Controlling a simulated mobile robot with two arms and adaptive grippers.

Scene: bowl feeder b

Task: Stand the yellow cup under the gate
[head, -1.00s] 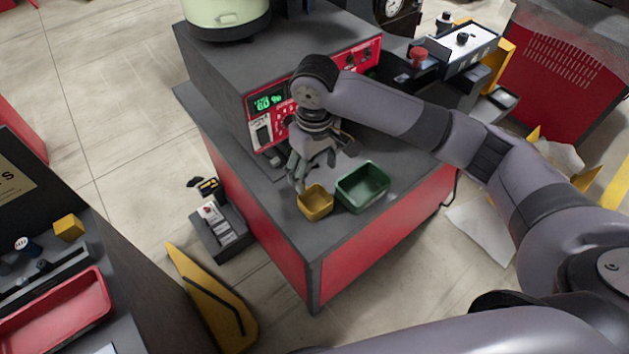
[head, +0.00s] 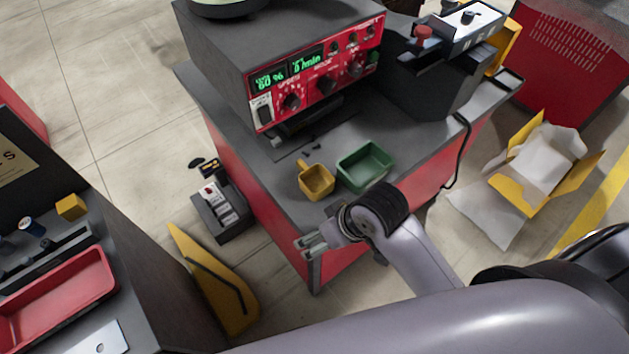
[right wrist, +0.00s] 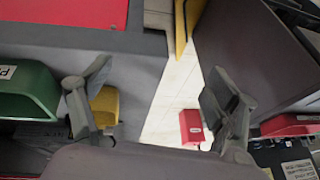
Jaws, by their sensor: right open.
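The yellow cup (head: 316,182) stands upright on the grey bench, near its front left edge, with a short handle towards the feeder. The feeder's dark outlet (head: 302,124), where the gate seems to be, is under the red panel; the gate itself is not clear. The cup is in front of it, not beneath it. My right gripper (head: 311,245) is open and empty, in front of the cup and apart from it. In the right wrist view the cup (right wrist: 107,103) shows partly behind one finger of the open gripper (right wrist: 160,98). My left gripper is out of view.
A green bin (head: 365,168) stands close right of the cup. The control box with its lit red panel (head: 320,70) stands behind them. Small dark pieces (head: 309,152) lie between cup and box. A red tray (head: 60,300) is on another bench at left.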

